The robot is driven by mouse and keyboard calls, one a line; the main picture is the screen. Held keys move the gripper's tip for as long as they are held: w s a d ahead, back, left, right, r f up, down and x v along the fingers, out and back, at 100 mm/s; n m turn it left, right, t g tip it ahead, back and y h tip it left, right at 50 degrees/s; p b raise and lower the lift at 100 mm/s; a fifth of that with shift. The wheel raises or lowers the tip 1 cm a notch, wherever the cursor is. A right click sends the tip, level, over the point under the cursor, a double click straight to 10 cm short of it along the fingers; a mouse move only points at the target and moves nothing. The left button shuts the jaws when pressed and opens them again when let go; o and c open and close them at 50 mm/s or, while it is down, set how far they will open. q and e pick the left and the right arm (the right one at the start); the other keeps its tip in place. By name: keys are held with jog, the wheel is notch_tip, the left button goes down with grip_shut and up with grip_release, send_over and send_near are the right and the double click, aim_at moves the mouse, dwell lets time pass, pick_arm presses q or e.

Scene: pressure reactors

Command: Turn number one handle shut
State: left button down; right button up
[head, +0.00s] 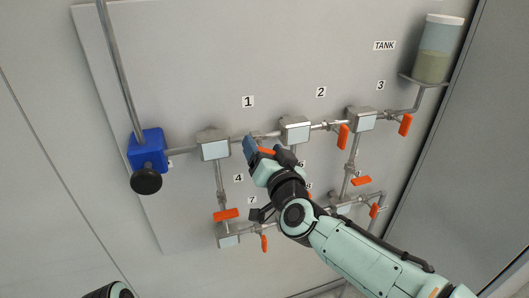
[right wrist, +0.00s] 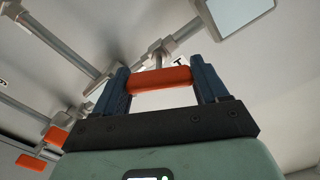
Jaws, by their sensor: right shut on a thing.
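The number one handle (head: 267,151) is an orange bar on the top pipe, below and right of the "1" label (head: 248,101). My right gripper (head: 265,152) is at it and partly covers the handle and its valve. In the right wrist view, the orange handle (right wrist: 160,79) lies between the two blue fingers of the right gripper (right wrist: 161,84), which is shut on it. In the head view the visible part of the bar runs roughly along the pipe. My left gripper is not in view.
Other orange handles sit close by, including number two (head: 343,135), number three (head: 405,125) and number four (head: 226,214). A blue box with a black knob (head: 146,181) is at the left. The tank (head: 437,50) is at the upper right. My right arm hides part of the lower pipes.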

jog(key=m+b, duration=0.1)
jog(key=m, duration=0.5)
jog(key=shift+d+f+b, duration=0.15)
jog(key=shift+f+b, duration=0.05)
jog(key=shift+b, duration=0.15)
pick_arm(q)
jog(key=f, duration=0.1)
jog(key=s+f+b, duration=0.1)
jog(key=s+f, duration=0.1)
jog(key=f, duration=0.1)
jog(key=shift+b, duration=0.3)
pick_arm(e)
jog(key=m, duration=0.6)
jog(key=shift+m, duration=0.3)
jog(key=o, duration=1)
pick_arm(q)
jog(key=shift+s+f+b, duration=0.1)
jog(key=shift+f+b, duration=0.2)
pick_arm(e)
jog(key=v, duration=1.3)
jog(key=shift+s, duration=0.15)
